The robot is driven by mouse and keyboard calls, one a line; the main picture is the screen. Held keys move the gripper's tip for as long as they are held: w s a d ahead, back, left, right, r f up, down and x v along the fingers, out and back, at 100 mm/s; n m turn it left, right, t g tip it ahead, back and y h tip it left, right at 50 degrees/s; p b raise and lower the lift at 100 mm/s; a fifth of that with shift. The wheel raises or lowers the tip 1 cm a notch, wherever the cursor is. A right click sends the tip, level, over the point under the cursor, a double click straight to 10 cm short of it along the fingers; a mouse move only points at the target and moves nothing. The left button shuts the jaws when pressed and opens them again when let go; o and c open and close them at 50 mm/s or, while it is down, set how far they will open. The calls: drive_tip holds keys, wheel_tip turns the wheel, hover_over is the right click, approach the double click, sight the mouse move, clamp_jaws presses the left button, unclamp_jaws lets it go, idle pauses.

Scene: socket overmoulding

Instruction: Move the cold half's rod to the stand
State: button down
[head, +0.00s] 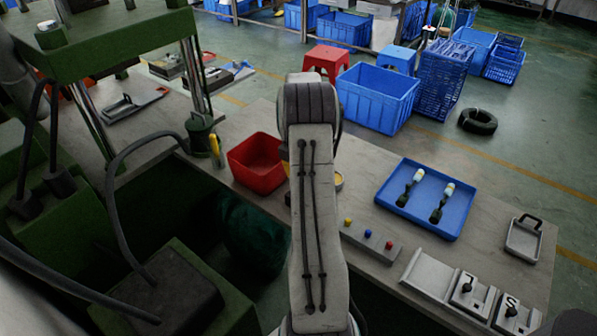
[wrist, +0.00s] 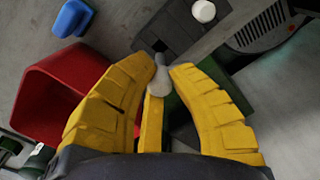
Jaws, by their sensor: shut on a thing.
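In the wrist view my gripper (wrist: 163,70) has its yellow fingers closed in around a small pale grey piece (wrist: 159,77) with a narrow upper end, which looks like the rod. A yellow bar (wrist: 152,125) shows between the fingers below it. Beyond the fingertips is a dark grey block (wrist: 165,32) with a white round knob (wrist: 204,11) near it. In the head view my arm hides my gripper and what it holds. A pale slotted holder (head: 430,273) lies at the right front of the bench, beside marked blocks (head: 468,290); I cannot tell which piece is the stand.
A red bin (head: 257,165) stands left of my arm and also shows in the wrist view (wrist: 55,95). A button box (head: 372,240) and a blue tray (head: 425,200) with two white-tipped pieces lie to the right. The green press (head: 110,45) stands at left.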

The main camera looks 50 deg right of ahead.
drive_tip(key=shift+f+b, duration=2.05)
drive_tip(key=shift+f, duration=1.1)
drive_tip(key=c, duration=1.2)
unclamp_jaws()
drive_tip(key=shift+r, duration=6)
